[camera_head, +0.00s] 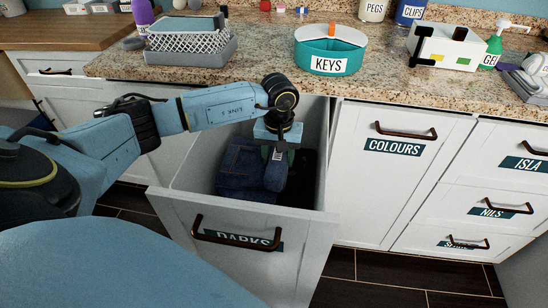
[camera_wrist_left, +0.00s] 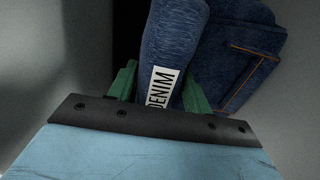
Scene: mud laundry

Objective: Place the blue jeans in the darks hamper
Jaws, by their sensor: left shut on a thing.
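The blue jeans (camera_head: 275,172), a rolled denim bundle with a white DENIM tag, hang from my left gripper (camera_head: 277,152). The gripper points down inside the open darks hamper (camera_head: 180,215), a white pull-out drawer with a DARKS label on its front. In the left wrist view the green fingers (camera_wrist_left: 158,88) are shut on either side of the jeans (camera_wrist_left: 172,40), next to the tag. Another folded denim piece (camera_head: 240,168) with orange stitching lies in the hamper beside the jeans. I cannot tell whether the jeans touch the bottom. My right gripper is not in view.
The granite counter edge (camera_head: 380,97) runs just behind the hamper. On the counter stand a teal KEYS bowl (camera_head: 331,55), a grey basket (camera_head: 190,50) and a white box (camera_head: 445,45). The COLOURS drawer (camera_head: 390,185) to the right is shut.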

